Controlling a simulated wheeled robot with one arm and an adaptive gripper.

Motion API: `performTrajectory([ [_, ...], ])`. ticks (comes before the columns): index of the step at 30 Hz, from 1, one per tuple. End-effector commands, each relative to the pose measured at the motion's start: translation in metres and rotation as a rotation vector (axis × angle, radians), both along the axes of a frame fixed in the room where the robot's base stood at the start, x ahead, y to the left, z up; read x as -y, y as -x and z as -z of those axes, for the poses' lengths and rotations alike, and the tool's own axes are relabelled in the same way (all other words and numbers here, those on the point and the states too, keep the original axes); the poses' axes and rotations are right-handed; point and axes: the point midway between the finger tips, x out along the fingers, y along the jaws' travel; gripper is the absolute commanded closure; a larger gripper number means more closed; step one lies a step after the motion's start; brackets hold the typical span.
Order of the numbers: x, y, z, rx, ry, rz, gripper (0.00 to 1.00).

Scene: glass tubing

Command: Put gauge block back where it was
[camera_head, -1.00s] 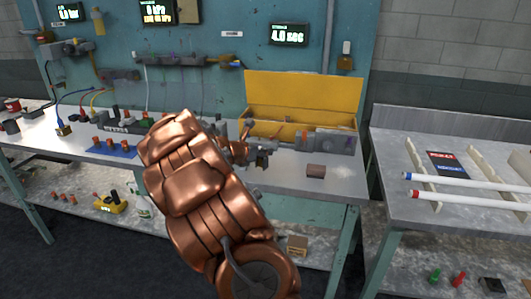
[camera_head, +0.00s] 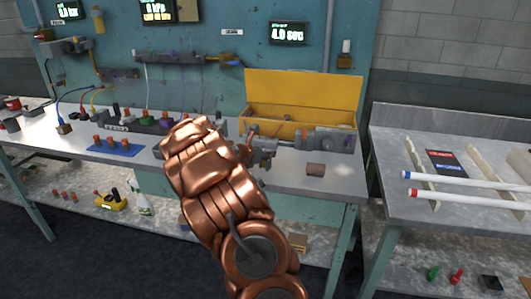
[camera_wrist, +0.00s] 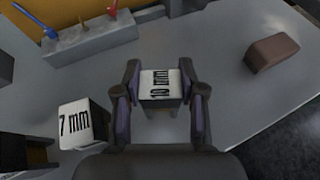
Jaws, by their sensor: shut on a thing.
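A gauge block (camera_wrist: 160,78) with a white face marked "10 mm" sits between the two fingers of my gripper (camera_wrist: 160,88) in the wrist view. The fingers are shut on its left and right sides. Its underside is hard to see, so I cannot tell whether it touches the bench. A second gauge block (camera_wrist: 82,125), marked "7 mm", stands to the left of my gripper. In the head view, my copper arm hides much of the area around the gripper.
A grey holder (camera_wrist: 90,38) with coloured tools stands beyond the blocks. A brown block (camera_wrist: 271,52) lies to the right on the workbench, and shows in the head view (camera_head: 315,170). An open yellow box (camera_head: 303,92) stands behind. Bench space around the brown block is clear.

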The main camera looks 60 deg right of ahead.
Motion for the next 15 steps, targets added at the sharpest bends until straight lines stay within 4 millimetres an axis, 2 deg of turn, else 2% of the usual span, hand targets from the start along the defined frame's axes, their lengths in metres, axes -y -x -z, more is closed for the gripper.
performTrajectory([
  [4, 0.0, -0.0001, 0.0027, 0.0, 0.0, 0.0, 1.0],
  [5, 0.0, 0.0, 0.0022, 0.0, 0.0, 0.0, 0.58],
  [11, -0.0002, -0.0001, 0.0018, 0.0, 0.0, 0.0, 0.37],
  [15, -0.0002, -0.0001, 0.0016, 0.0, 0.0, 0.0, 0.35],
])
